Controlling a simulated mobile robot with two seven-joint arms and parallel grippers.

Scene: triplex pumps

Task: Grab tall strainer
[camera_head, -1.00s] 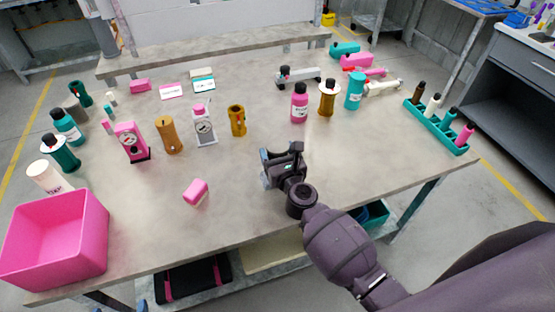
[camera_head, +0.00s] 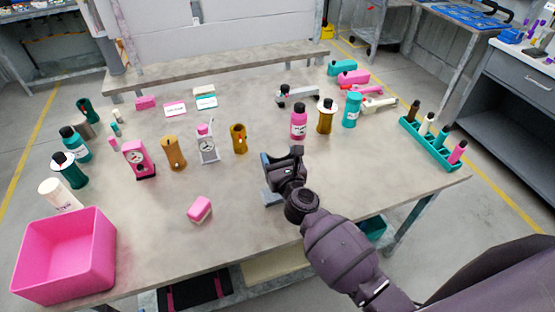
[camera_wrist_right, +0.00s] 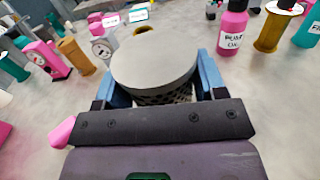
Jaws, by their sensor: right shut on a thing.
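The strainer (camera_wrist_right: 155,58), a cylinder with a flat grey round top and dark mesh sides, fills the middle of the right wrist view. My right gripper (camera_wrist_right: 155,85) is shut on it, with a blue finger along each side. In the head view my right gripper (camera_head: 283,168) is over the front middle of the table and largely hides the strainer. I cannot tell whether the strainer's base touches the table. My left gripper is not in view.
The table (camera_head: 330,190) is bare around my right gripper. A pink block (camera_head: 200,208) lies to its left, and a pink bin (camera_head: 62,262) stands at the front left. Bottles and gauges stand behind, including a pink bottle (camera_head: 299,122). A teal rack (camera_head: 432,145) stands at the right.

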